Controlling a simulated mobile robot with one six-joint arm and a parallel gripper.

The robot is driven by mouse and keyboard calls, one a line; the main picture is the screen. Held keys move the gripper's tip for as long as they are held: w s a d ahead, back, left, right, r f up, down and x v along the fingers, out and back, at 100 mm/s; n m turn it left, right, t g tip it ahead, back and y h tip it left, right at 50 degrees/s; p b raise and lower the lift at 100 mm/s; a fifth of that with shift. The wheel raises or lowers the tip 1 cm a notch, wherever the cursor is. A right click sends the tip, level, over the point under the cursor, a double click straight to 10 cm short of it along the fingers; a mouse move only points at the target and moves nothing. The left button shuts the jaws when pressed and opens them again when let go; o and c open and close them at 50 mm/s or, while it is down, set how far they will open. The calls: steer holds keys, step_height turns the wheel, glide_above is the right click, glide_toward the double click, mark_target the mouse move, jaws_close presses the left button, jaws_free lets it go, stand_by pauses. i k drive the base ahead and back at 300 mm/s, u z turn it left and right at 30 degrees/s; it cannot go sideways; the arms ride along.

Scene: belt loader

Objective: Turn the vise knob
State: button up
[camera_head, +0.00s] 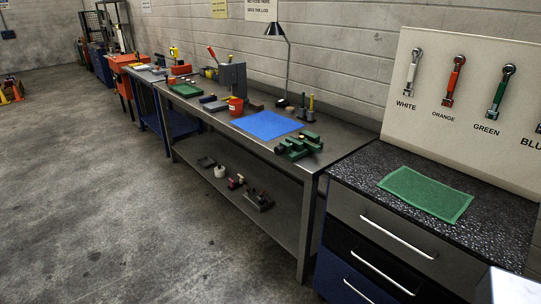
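A green vise (298,146) sits on top of the long grey workbench (190,138), near its right end and front edge. It is small in the picture, and I cannot make out its knob clearly. My gripper is not in view.
A blue mat (267,125), a red bucket (236,106) and a desk lamp (288,65) stand near the vise. A drawer cabinet (380,212) with a green cloth (427,193) adjoins on the right. Wrenches hang on a panel (480,125) behind it. The concrete floor (110,220) in front is clear.

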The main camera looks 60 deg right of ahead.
mark_target(278, 150)
steer(key=z, duration=0.15)
steer(key=i, duration=0.9)
steer(key=u, duration=0.1)
